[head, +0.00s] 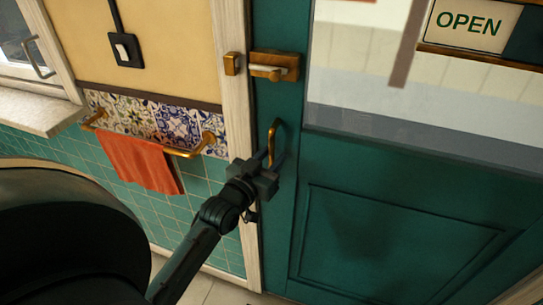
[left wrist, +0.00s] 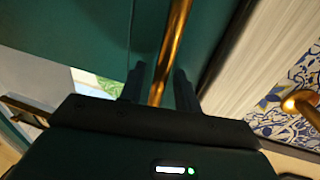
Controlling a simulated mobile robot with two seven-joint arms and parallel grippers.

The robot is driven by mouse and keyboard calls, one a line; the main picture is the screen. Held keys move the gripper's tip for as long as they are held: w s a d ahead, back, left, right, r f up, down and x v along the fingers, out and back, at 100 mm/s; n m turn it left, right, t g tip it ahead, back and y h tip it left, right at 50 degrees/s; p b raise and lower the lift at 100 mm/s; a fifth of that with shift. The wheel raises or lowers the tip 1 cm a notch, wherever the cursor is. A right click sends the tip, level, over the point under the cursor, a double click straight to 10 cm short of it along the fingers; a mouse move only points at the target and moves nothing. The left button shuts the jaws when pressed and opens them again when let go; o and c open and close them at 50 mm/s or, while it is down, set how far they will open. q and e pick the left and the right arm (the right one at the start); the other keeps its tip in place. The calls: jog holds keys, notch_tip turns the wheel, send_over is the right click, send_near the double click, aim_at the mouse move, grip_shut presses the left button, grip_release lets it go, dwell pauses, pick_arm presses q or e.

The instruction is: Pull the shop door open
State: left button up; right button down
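The teal shop door (head: 400,185) has a glass pane and looks closed against its pale wooden frame (head: 236,120). A brass pull handle (head: 272,140) stands upright near the door's left edge. My left gripper (head: 268,165) is at the lower part of this handle. In the left wrist view the brass handle (left wrist: 174,45) runs between the two dark fingers of my left gripper (left wrist: 160,85). Small gaps seem to show between the bar and the fingers, so the gripper is open around it. My right gripper is not in view.
A brass latch (head: 274,66) sits on the door above the handle, with its keeper (head: 232,64) on the frame. An OPEN sign (head: 467,22) hangs at upper right. Left of the frame, a brass rail (head: 190,153) with an orange towel (head: 140,160) juts from the tiled wall.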

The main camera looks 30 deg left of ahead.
pick_arm(q)
jog(key=shift+w, duration=0.2)
grip_shut()
dwell(0.5)
